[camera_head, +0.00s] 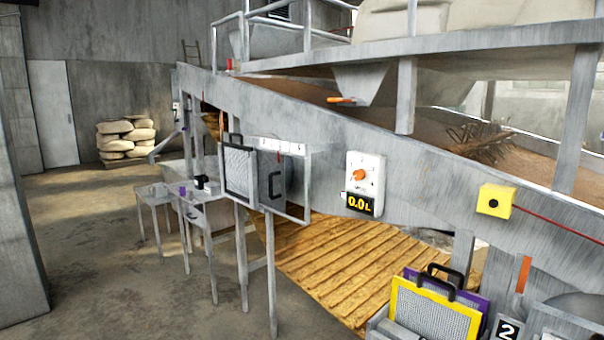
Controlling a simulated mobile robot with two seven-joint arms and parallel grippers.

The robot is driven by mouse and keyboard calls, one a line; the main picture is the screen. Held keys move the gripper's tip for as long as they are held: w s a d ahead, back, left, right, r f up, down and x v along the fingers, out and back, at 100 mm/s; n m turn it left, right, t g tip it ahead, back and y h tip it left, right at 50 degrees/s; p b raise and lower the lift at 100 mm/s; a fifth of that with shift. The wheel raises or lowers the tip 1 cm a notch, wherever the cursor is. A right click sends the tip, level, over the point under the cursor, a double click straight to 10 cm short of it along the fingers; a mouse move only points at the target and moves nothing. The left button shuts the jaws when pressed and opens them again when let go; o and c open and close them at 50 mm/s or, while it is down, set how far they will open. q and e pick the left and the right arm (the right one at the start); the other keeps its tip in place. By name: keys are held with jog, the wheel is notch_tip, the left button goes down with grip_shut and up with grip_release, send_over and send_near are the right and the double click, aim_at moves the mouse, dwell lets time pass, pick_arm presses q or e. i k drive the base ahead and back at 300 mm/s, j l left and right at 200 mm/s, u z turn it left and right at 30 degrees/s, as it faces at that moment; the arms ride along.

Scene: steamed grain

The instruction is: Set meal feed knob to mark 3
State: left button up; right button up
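An orange knob (359,174) sits on a white dial plate (375,161) on the side of the grey sloping trough (430,180). Small marks surround the knob, too small to read, and I cannot tell which one it points at. I cannot read a label that names it the meal feed knob. Just below it, a black display (361,204) reads 0.0 L in yellow. An orange handle (341,100) sits at the bottom of a grey hopper (362,82) above the trough. Neither of my grippers is in view.
A yellow box (494,201) with a red cord (560,222) is on the trough's right side. A frame with mesh panels (239,170) stands left of the dial. Yellow and purple cases (430,313) stand at lower right. The floor (110,260) at left is clear.

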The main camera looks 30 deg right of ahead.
aim_at(357, 175)
jog(key=i+j, duration=0.1)
jog(key=i, duration=0.55)
jog(key=i+j, duration=0.1)
jog(key=i, duration=0.55)
jog(key=i+j+z, duration=0.1)
jog(key=i+z, duration=0.35)
jog(key=i+j+z, duration=0.25)
jog(key=z, duration=0.2)
jog(key=i+j+z, duration=0.3)
jog(key=z, duration=0.15)
jog(key=i+j+z, duration=0.2)
jog(key=j+z, duration=0.2)
